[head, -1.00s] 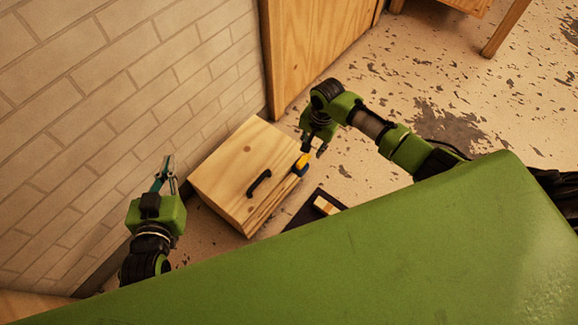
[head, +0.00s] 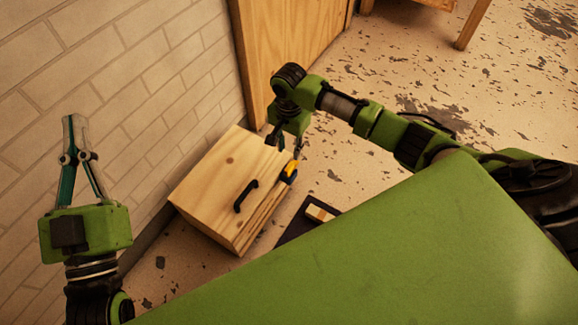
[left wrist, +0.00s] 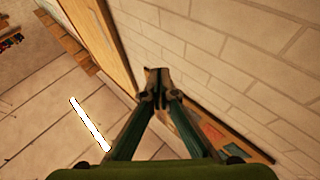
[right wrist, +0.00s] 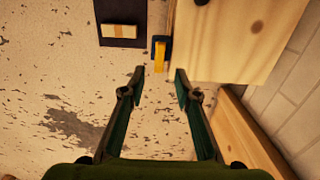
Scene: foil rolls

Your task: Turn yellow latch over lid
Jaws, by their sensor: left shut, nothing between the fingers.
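The wooden box's lid (head: 222,175) is closed and has a black handle (head: 246,195) on top. The yellow latch (head: 291,168) sits in a dark mount at the box's right side; it also shows in the right wrist view (right wrist: 160,54), pointing away from the lid edge. My right gripper (head: 285,150) is beside the box's far right corner, close to the latch. In the right wrist view its fingers (right wrist: 158,72) are apart with nothing between them, and the latch lies just beyond them. My left gripper (head: 74,120) is shut and empty, raised near the brick wall, left of the box.
A dark mat (head: 293,224) with a pale block (head: 320,212) lies on the floor right of the box. A brick wall (head: 120,80) stands at the left and a wooden cabinet (head: 290,45) behind.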

